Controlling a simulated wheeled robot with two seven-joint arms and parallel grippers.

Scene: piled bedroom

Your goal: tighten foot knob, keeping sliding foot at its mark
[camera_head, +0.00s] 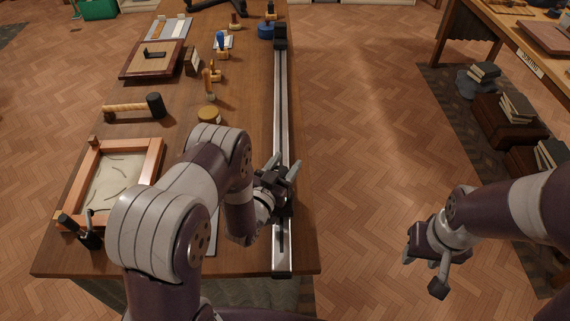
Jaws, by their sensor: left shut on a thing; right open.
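A long metal rail (279,110) lies along the right edge of the wooden table. A dark block (281,37) sits at its far end. My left gripper (283,169) is over the near half of the rail, shut on a dark part there. This dark part looks like the sliding foot (284,203); it is mostly hidden by the gripper. I cannot make out the foot knob or the mark. A thin dark piece lies on the rail nearer to me. My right gripper (427,272) is open and empty, out over the floor to the right of the table.
On the table (245,90) are a wooden-framed tray (153,165), a mallet (135,106), a round tan-lidded jar (209,115) and several small tools. Books and boxes (510,120) stand by another table at right. The floor between is clear.

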